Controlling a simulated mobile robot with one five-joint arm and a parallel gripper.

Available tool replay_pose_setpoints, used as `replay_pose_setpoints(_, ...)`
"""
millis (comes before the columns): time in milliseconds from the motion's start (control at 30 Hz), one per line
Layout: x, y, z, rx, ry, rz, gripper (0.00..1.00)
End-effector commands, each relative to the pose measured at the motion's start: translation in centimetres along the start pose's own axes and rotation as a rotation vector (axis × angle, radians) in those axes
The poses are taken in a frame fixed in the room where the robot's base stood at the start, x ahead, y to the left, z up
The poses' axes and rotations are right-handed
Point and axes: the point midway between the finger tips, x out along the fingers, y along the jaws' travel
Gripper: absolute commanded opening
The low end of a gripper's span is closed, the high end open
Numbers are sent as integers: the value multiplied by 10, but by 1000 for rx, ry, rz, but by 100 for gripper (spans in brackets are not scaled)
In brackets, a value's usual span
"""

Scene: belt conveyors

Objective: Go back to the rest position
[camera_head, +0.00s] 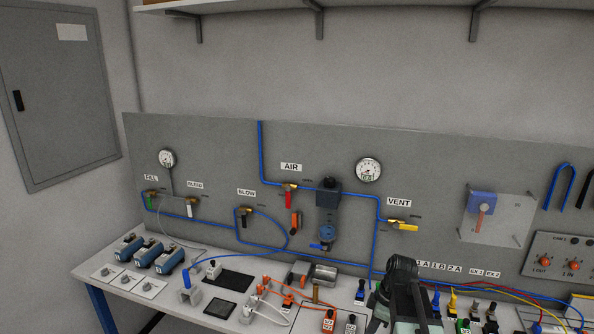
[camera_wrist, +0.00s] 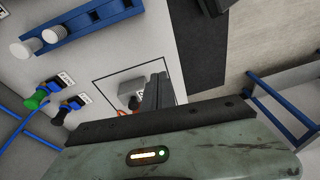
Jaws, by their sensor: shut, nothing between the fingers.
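My gripper (camera_wrist: 160,92) shows in the wrist view as dark fingers beyond the grey-green wrist housing. The fingers are together and hold nothing. In the head view my arm rises at the front of the bench (camera_head: 158,285), right of the middle; I cannot make out the fingertips there.
A grey panel (camera_head: 220,137) with blue tubing, gauges and valves stands behind the bench. Blue cylinders (camera_head: 170,258), black pads (camera_head: 228,281) and several small switches crowd the worktop. A blue rail (camera_wrist: 88,18) and a blue frame (camera_wrist: 280,112) show in the wrist view.

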Motion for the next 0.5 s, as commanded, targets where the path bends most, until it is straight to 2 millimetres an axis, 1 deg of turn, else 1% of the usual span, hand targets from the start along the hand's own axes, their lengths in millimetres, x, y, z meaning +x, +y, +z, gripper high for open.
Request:
replay_pose_setpoints(33, 11, -22, -25, 13, -24, -6, 0)
replay_pose_setpoints(100, 22, -46, -53, 72, -58, -4, 0)
replay_pose_setpoints(200, 35, -80, -80, 205, -107, 15, 0)
replay_pose_setpoints(267, 38, -94, -86, 306, -130, 35, 0)
replay_pose_setpoints(333, 39, -103, -84, 446, -151, 65, 0)
replay_pose_setpoints(400, 37, -106, -74, 604, -163, 99, 0)
replay_pose_setpoints(500, 35, -108, -64, 811, -171, 143, 0)
